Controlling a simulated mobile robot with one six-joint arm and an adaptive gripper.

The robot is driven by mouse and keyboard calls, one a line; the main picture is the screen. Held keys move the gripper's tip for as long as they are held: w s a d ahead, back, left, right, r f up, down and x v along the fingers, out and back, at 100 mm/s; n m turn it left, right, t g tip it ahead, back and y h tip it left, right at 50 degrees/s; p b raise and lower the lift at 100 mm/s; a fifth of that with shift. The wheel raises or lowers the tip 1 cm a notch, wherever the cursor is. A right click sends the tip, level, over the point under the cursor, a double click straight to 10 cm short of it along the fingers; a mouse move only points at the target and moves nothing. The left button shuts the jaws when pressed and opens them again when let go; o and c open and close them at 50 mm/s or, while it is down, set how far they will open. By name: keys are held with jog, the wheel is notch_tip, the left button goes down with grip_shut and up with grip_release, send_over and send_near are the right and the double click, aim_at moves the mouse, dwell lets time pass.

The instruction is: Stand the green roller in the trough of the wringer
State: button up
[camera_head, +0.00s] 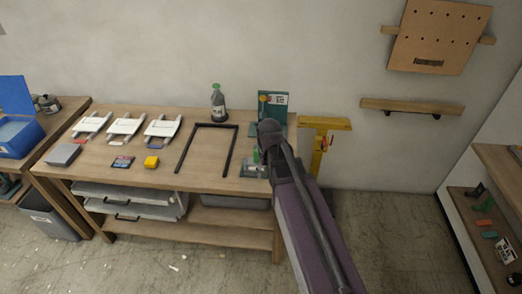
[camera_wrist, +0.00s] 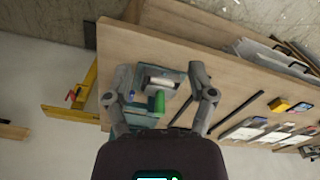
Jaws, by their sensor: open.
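The green roller (camera_wrist: 159,102) shows in the wrist view as a short green cylinder between my fingers, just beside a pale horizontal roller (camera_wrist: 159,83). The pale roller belongs to what looks like the wringer, a teal and grey device at the right end of the bench. My gripper (camera_wrist: 160,74) is open, its fingers spread on either side of the green roller, with gaps to both. In the head view the green roller (camera_head: 256,155) is partly hidden by my arm. I cannot tell whether it rests in the trough or beside it.
A teal board (camera_head: 273,102) with a label stands at the bench's back right. A yellow stand (camera_head: 323,132) is right of the bench (camera_head: 150,197).

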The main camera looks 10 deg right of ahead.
jog(key=s, duration=0.7)
jog(key=shift+s, duration=0.4)
